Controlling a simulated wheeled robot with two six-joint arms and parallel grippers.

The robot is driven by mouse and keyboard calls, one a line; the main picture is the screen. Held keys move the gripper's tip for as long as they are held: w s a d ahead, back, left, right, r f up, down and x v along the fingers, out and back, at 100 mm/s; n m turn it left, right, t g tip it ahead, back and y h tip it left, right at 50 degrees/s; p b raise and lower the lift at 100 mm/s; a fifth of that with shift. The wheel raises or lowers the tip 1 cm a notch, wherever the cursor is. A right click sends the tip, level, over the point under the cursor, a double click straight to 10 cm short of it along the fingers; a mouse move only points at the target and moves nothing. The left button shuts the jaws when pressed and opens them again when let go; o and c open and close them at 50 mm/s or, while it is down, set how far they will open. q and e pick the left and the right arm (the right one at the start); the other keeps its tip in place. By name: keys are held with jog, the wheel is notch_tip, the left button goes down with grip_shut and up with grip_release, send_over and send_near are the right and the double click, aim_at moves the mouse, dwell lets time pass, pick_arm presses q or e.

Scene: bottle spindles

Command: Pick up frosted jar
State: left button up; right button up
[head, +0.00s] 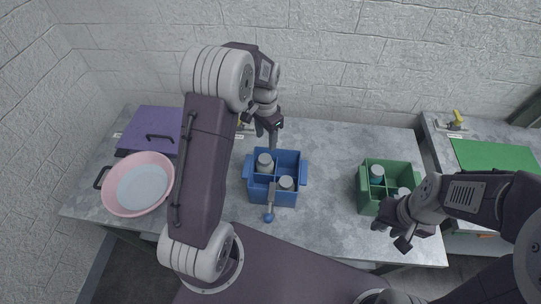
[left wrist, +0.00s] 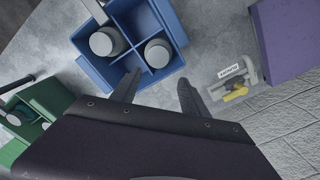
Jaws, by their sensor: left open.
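A blue divided crate (head: 262,196) stands mid-table and holds two pale grey jars. One jar (head: 265,161) is in a back left compartment and the other jar (head: 286,183) is in a front right one. In the left wrist view the two jars show from above, one (left wrist: 157,53) nearer my fingers and one (left wrist: 107,41) farther left. I cannot tell for sure which is the frosted jar. My left gripper (left wrist: 159,79) is open and empty, with its fingers by the crate's back edge. My right gripper (head: 393,236) looks open and empty, in front of the green crate.
A green divided crate (head: 369,208) at the right holds a teal-topped container (head: 376,173) and a grey one (head: 403,191). A pink basin (head: 112,200) and purple box (head: 150,124) are at the left.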

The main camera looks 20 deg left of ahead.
aim_at(265, 158)
pick_arm(q)
jog(key=shift+s+d+f+p, duration=0.1)
jog(key=shift+s+f+p, duration=0.1)
jog(key=shift+s+f, duration=0.3)
jog(key=shift+s+f+p, duration=0.15)
jog(key=shift+s+f, duration=0.1)
jog(key=shift+f, duration=0.75)
jog(key=shift+w+f, duration=0.2)
jog(key=shift+f, duration=0.4)
jog(key=f, duration=0.1)
jog(key=f+p, duration=0.1)
jog(key=f, duration=0.2)
jog(key=shift+s, duration=0.3)
jog(key=shift+f, duration=0.25)
grip_shut()
pick_arm(e)
jog(key=shift+s+r, duration=0.25)
jog(key=shift+r, duration=0.3)
jog(key=shift+s+r, duration=0.25)
jog(key=shift+r, duration=0.3)
